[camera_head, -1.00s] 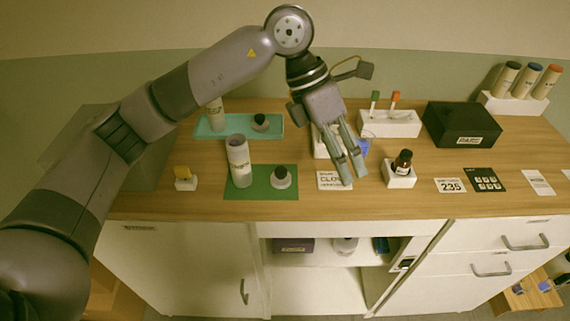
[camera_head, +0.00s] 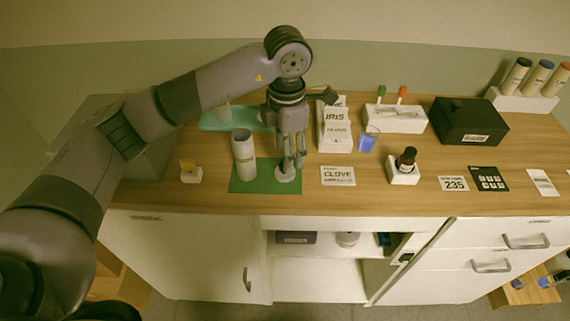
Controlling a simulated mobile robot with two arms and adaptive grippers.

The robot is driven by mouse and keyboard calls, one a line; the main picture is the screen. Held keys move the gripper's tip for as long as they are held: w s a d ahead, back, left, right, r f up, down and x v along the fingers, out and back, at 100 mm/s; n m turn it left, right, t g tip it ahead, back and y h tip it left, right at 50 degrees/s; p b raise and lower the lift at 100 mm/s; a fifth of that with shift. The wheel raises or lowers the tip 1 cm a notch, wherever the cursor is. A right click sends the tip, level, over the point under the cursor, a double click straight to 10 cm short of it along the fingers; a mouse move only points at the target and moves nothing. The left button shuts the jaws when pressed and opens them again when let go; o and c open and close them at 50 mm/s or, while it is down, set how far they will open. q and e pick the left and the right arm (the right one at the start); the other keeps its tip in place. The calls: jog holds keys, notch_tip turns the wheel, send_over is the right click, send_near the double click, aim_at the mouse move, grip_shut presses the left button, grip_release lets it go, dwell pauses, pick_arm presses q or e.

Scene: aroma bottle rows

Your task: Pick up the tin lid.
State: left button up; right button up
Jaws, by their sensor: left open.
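The tin lid (camera_head: 285,177), a small pale round piece, rests on the green mat (camera_head: 256,186) on the counter. It had a dark top in the earlier view; now my fingers hide most of it. The open tin (camera_head: 244,154), a pale upright cylinder, stands on the same mat to the left of the lid. My left gripper (camera_head: 293,167) points down, open, with its fingertips at the lid. I cannot tell whether they touch it. My right gripper is out of view.
A teal mat (camera_head: 214,122) with a pale cylinder (camera_head: 222,114) lies behind. A "CLOVE" card (camera_head: 338,176) lies right of the green mat. Further right are a dark bottle (camera_head: 406,158) in a white block and a black box (camera_head: 469,121).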

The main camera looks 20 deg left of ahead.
pick_arm(q)
jog(key=shift+f, duration=0.35)
jog(key=f+p, duration=0.1)
jog(key=f, duration=0.2)
jog(key=f+p, duration=0.1)
jog(key=f, duration=0.1)
jog(key=shift+w+a+f+p, duration=0.15)
jog(key=shift+a+p, duration=0.1)
jog(key=shift+p, duration=0.05)
jog(key=shift+f, duration=0.1)
jog(key=shift+c, duration=0.3)
jog(key=c, duration=0.5)
